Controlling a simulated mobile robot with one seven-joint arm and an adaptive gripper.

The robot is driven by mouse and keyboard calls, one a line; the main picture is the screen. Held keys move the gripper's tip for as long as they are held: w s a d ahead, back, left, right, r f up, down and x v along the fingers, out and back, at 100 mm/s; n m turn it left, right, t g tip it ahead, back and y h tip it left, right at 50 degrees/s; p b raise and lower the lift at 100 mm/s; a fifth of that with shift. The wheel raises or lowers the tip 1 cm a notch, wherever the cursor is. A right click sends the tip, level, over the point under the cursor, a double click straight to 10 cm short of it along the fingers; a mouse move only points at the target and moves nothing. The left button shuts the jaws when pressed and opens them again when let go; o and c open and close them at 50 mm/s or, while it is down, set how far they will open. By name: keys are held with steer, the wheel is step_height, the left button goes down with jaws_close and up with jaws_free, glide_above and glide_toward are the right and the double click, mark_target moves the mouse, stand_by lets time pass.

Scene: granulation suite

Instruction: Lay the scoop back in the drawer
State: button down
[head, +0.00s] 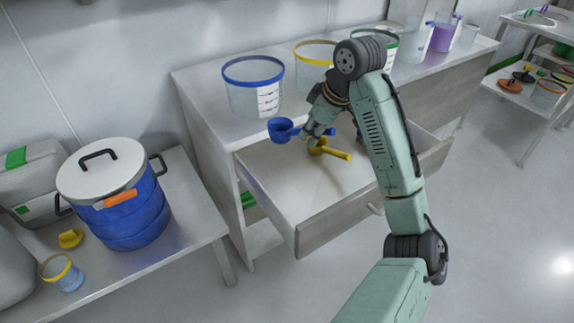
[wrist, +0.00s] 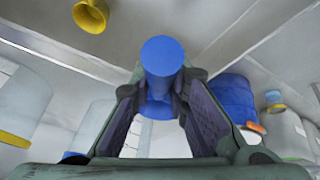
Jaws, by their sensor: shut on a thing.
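The blue scoop (head: 280,130) is held in my gripper (head: 316,131), above the left back part of the drawer (head: 338,214). In the wrist view the blue scoop (wrist: 161,57) sits between the two fingers (wrist: 160,112), which are shut on its handle. The drawer is pulled open under the counter. A yellow scoop (head: 334,153) lies inside it, and also shows at the top of the wrist view (wrist: 90,14). My arm hides part of the drawer's right side.
A tub with a blue rim (head: 254,90) and others with yellow (head: 315,62) and green rims stand on the counter (head: 203,113) just behind the drawer. A side table at left holds a blue drum (head: 128,217). The drawer's front left floor is clear.

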steer(key=shift+w+d+f, duration=0.1)
steer(key=shift+d+f, duration=0.05)
steer(key=shift+f, duration=0.05)
step_height(320, 180, down, 13)
steer(key=shift+f+b, duration=0.15)
steer(key=shift+b, duration=0.55)
steer(key=w+a+p, duration=0.1)
steer(key=w+a, duration=0.2)
steer(key=shift+p, duration=0.35)
steer(key=shift+d+f, duration=0.1)
steer(key=shift+f, duration=0.55)
steer(key=shift+f, duration=0.2)
steer(key=c, duration=1.6)
jaws_free()
steer(key=shift+o, duration=0.2)
steer(key=shift+r, duration=0.1)
